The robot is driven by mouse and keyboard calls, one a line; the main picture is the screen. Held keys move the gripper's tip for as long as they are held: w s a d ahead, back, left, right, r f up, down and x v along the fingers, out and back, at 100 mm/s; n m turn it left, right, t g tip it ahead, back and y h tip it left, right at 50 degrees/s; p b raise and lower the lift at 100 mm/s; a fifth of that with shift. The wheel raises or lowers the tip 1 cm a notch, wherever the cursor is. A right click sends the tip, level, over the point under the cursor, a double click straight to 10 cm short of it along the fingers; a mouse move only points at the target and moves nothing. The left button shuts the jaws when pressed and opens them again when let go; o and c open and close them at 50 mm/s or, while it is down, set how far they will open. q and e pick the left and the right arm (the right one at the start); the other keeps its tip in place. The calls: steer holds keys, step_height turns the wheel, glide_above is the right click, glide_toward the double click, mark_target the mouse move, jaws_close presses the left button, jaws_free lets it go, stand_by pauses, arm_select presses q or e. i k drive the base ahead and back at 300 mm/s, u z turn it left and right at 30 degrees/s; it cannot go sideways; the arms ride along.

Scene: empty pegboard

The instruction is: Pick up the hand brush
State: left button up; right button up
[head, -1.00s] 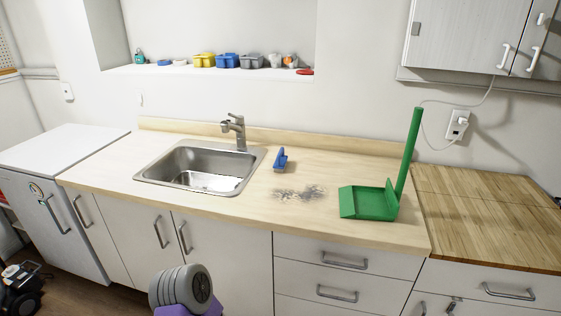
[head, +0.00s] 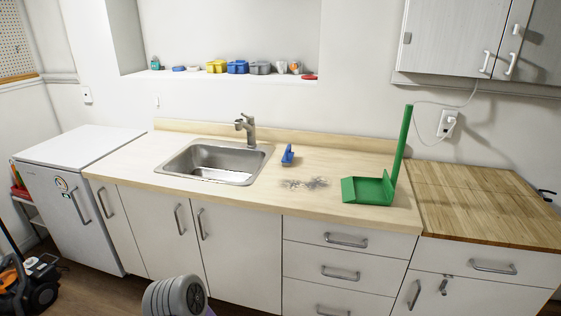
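The hand brush (head: 288,155) appears to be the small blue item on the pale wooden counter, just right of the sink. It rests there with its handle toward the wall. Neither of my grippers shows in the head view.
The sink (head: 215,162) with its faucet (head: 247,130) is left of the brush. A butcher-block counter (head: 480,205) is at the right, a white fridge (head: 75,195) at the left. Cabinets and drawers front the counter. A dark wheeled machine (head: 38,285) stands on the floor at lower left.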

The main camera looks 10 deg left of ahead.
mark_target(286, 159)
steer(key=u, duration=1)
steer(key=i, duration=0.7)
steer(key=z, duration=0.55)
